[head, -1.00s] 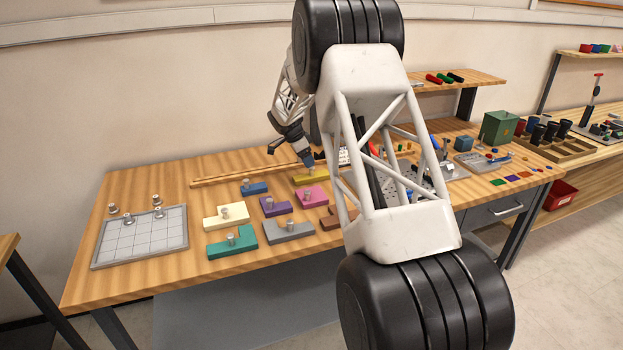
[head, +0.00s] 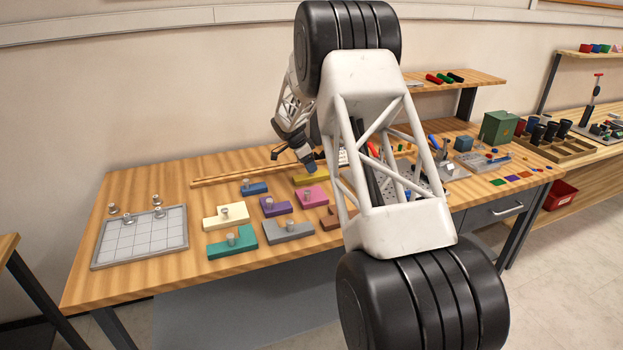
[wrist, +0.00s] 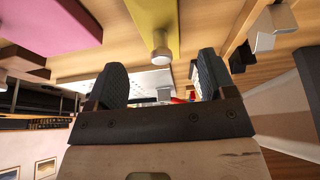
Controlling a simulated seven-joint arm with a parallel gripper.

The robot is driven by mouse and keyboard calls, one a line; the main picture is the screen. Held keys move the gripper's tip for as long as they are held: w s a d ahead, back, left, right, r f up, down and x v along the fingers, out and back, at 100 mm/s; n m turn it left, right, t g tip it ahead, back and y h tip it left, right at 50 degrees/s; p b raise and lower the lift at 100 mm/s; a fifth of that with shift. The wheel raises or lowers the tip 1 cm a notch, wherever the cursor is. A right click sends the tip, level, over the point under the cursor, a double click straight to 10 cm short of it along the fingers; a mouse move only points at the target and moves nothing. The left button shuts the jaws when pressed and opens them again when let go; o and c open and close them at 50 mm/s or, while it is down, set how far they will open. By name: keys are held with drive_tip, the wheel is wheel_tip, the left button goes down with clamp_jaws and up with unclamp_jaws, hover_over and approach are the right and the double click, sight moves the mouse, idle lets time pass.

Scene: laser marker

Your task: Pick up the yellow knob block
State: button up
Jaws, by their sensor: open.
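The yellow knob block (head: 303,180) lies on the wooden table, behind the pink block. My gripper (wrist: 161,62) is open there, one dark finger on each side. The knob appears in line with the gap, just beyond the fingertips. Nothing is held.
A pink block (head: 312,197), a blue block (head: 254,188), a purple block (head: 275,206) and other knob blocks lie near. A wooden rail (head: 235,173) runs behind. A grey grid tray (head: 140,238) is at left. My arm hides part of the table.

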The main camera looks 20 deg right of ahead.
drive_tip(key=shift+f, duration=0.1)
drive_tip(key=shift+x, duration=2.5)
drive_tip(key=shift+a+f, duration=0.1)
drive_tip(key=shift+a, duration=0.05)
drive_tip(key=shift+c, duration=0.2)
drive_tip(key=c, duration=1)
